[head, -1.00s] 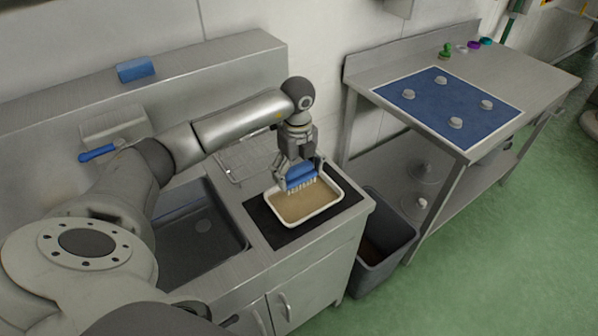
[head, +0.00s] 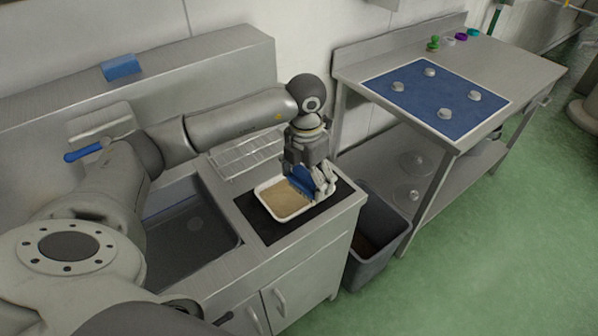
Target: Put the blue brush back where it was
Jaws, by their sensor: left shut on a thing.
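My left gripper (head: 312,183) is shut on the blue brush (head: 302,184) above the right part of a white-rimmed tray (head: 267,207). The gripper hides part of the brush, and its bristles do not show clearly. I cannot tell whether the brush touches the tan material (head: 284,198) in the tray. The tray lies on a black mat (head: 266,228) on the steel counter. My right gripper is not in view.
A wire rack (head: 240,160) lies behind the tray, with a sink (head: 190,240) to the left. A blue block (head: 121,67) sits on the ledge. A grey bin (head: 375,240) stands right of the counter. A steel table (head: 535,70) bears a blue mat (head: 415,84) with several lidded or knobbed pieces.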

